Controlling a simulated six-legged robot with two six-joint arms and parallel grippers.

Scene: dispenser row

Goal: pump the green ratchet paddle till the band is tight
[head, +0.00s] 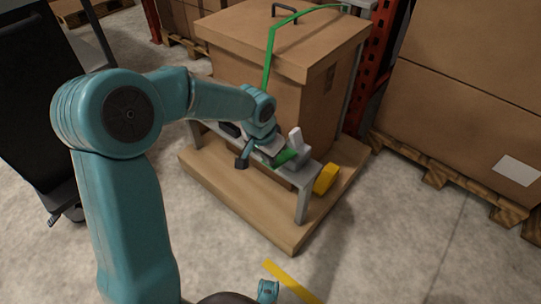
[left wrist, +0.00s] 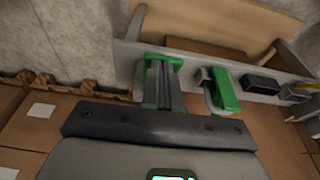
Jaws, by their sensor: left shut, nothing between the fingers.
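The green ratchet paddle (head: 284,158) sits at the right part of a grey bench in front of a large cardboard box, beside a pale grey upright piece (head: 297,142). My left gripper (head: 268,152) is shut and empty, right by the paddle. In the left wrist view its closed fingers (left wrist: 163,88) lie in front of a green frame-like part (left wrist: 172,60), which they partly hide; I cannot tell whether they touch it. Another green part (left wrist: 226,92) stands to their right. The green band (head: 268,62) runs up the box and over its top. My right gripper is not in view.
The cardboard box (head: 245,40) stands on a wooden base (head: 250,215) with the grey bench (head: 303,204). A yellow block (head: 326,179) lies by the bench leg. Stacked cartons (head: 470,100) stand at right. Concrete floor in front is mostly clear, with a yellow stripe (head: 290,282).

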